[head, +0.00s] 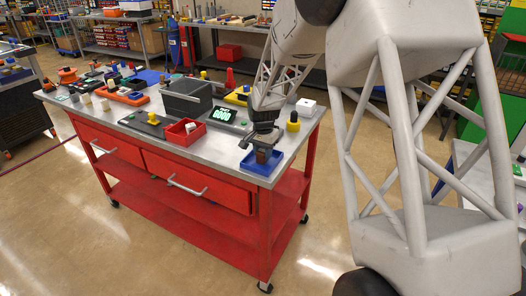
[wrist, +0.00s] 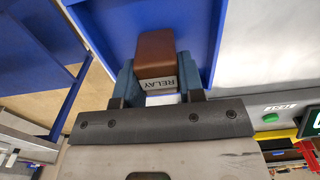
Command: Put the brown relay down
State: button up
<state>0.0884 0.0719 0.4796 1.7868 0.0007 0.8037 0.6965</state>
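The brown relay (wrist: 155,52) is a small block with a white "RELAY" label, between my gripper's two fingers (wrist: 158,78) in the wrist view. Both fingers appear to press on its sides. In the head view my gripper (head: 263,150) points down at the blue tray (head: 257,171) on the near right corner of the workbench, with the relay (head: 262,157) at its tips. The tray (wrist: 207,35) also shows behind the relay in the wrist view. I cannot tell whether the relay touches the tray's floor.
The bench edge is close to the tray.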

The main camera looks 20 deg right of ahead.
aim_at(263, 150)
jog(key=o, duration=0.4)
notch_tip(263, 150, up, 12)
jog(key=shift+r, duration=0.15)
dwell(0.7)
dwell(0.3)
